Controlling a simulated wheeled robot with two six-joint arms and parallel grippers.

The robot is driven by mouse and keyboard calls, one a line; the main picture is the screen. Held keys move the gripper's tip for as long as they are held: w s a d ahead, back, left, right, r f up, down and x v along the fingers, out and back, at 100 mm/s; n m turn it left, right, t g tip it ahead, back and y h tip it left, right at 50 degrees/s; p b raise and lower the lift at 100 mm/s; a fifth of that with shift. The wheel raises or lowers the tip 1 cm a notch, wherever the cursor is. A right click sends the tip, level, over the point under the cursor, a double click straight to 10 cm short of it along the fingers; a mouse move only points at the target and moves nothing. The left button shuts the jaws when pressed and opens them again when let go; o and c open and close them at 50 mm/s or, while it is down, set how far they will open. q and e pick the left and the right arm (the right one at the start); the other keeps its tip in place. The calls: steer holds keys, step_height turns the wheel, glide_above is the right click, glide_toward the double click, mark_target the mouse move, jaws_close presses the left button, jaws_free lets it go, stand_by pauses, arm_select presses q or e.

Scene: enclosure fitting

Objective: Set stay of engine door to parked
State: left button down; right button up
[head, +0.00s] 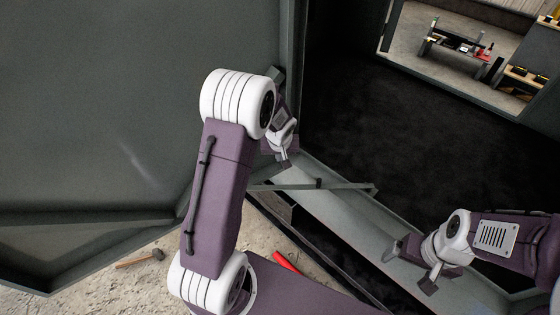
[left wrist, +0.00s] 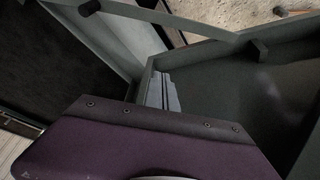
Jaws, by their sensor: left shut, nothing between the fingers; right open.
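The engine door (head: 100,110) is a large grey panel that fills the left of the head view and stands open. The stay (head: 345,186) is a thin grey bar that spans from the door side to the frame sill. It also crosses the top of the left wrist view (left wrist: 185,22), with dark knobs on it. My left gripper (head: 283,160) is shut and empty, just above the stay's door-side end and apart from it. Its closed fingers show in the left wrist view (left wrist: 161,92). My right gripper (head: 410,267) is open and empty over the sill at the lower right.
The grey sill (head: 335,205) runs diagonally below the dark enclosure opening (head: 400,120). A red object (head: 287,262) and a hammer (head: 140,258) lie on the rough floor. A bench (head: 455,45) and shelves stand far back.

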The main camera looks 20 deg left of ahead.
arm_select(q)
steer(key=x, duration=0.3)
steer(key=s+b+x, duration=0.1)
steer(key=x, duration=0.3)
steer(key=s+b+x, duration=0.1)
steer(key=x, duration=0.3)
steer(key=shift+s+a+f, duration=0.1)
steer(key=shift+s+f, duration=0.05)
steer(key=shift+f, duration=0.35)
steer(key=s+b, duration=0.1)
steer(key=s+d+b, duration=0.1)
steer(key=s+b, duration=0.1)
steer(key=shift+s+d+r, duration=0.15)
steer(key=shift+s+d, duration=0.1)
steer(key=shift+d, duration=0.15)
